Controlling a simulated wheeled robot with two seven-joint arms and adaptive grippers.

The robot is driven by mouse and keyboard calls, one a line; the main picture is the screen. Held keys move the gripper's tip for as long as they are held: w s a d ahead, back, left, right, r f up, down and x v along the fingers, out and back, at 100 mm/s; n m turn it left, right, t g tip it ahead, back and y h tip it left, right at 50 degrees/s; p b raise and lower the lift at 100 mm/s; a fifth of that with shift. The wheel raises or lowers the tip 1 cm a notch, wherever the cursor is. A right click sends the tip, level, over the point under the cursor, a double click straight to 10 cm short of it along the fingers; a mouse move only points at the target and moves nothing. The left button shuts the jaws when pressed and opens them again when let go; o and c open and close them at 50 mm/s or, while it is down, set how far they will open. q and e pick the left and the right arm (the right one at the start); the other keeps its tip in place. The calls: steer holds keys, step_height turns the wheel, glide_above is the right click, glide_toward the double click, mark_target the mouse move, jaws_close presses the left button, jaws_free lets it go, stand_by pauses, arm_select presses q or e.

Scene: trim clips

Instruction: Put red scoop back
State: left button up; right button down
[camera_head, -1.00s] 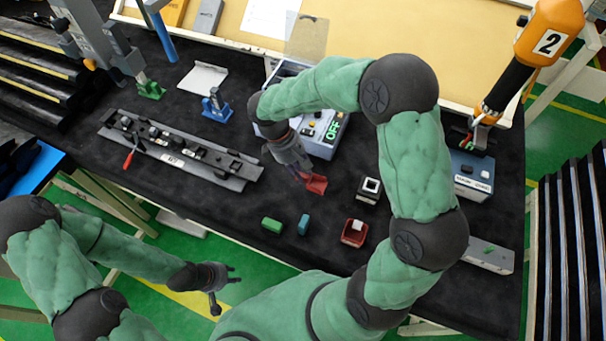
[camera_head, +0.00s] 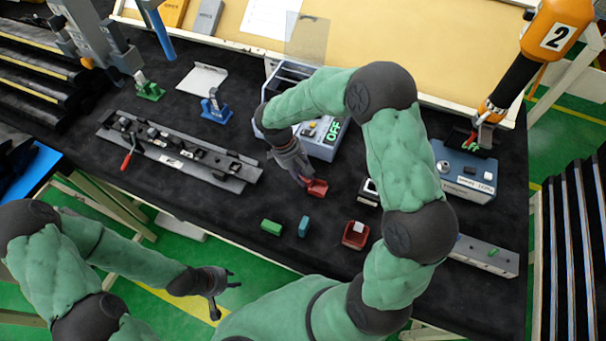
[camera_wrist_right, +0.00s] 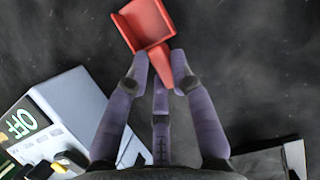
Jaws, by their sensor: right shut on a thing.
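The red scoop (camera_head: 317,187) is near the middle of the black table, in front of the grey box with the OFF display. My right gripper (camera_head: 305,178) is shut on its handle. In the right wrist view the scoop (camera_wrist_right: 146,24) shows its open tray beyond the fingertips, with the handle between the fingers (camera_wrist_right: 160,82). I cannot tell whether the scoop touches the table. My left gripper (camera_head: 228,283) is empty, its fingers apart, off the table's front edge at the lower left.
The grey OFF box (camera_head: 322,150) stands right behind the scoop. A green block (camera_head: 271,227), a teal block (camera_head: 303,226) and a red container (camera_head: 355,234) lie towards the front edge. A long grey rail fixture (camera_head: 180,155) is at left. A blue-grey box (camera_head: 465,172) is at right.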

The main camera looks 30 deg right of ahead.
steer(key=c, duration=1.1)
jaws_free()
steer(key=shift+f, duration=0.1)
steer(key=p+v, duration=0.2)
steer(key=v, duration=1)
steer(key=shift+p, duration=0.3)
